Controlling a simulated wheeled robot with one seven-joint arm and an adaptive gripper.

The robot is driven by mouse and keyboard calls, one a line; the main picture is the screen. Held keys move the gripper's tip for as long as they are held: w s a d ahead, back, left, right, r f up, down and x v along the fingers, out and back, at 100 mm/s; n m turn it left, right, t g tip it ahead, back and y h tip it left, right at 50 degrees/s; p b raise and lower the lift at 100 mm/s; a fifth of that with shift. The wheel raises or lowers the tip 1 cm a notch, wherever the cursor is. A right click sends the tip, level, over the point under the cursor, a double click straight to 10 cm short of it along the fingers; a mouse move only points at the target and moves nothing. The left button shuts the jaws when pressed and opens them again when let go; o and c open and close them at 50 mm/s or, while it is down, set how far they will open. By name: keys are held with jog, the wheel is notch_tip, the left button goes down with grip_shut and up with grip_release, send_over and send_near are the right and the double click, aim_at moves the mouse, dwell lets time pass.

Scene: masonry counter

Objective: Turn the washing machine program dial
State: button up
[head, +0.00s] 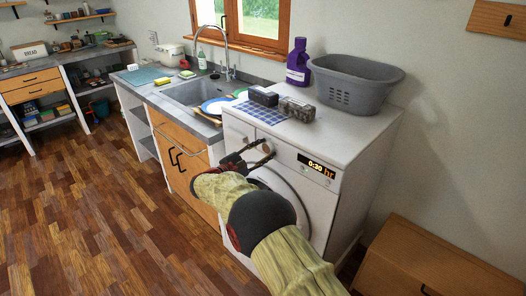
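The white washing machine (345,185) stands at the right end of the counter, and its round door is partly hidden behind my arm. Its pale round program dial (267,148) is on the front panel, left of the lit display (317,165), which reads 0:30 hr. My gripper (266,150) is in front of the panel with its dark fingers apart, one above and one below the dial. I cannot tell whether the fingers touch it.
A grey laundry basket (355,85), a purple bottle (298,66) and dark boxes (280,101) on a blue checked cloth (258,112) stand on top. A sink (195,92) is to the left. A wooden cabinet (430,265) is at lower right. The floor at left is clear.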

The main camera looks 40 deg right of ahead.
jog(key=o, duration=0.5)
jog(key=shift+a, duration=0.1)
jog(key=s+a, duration=0.1)
jog(key=a, duration=1)
jog(key=shift+a, duration=0.4)
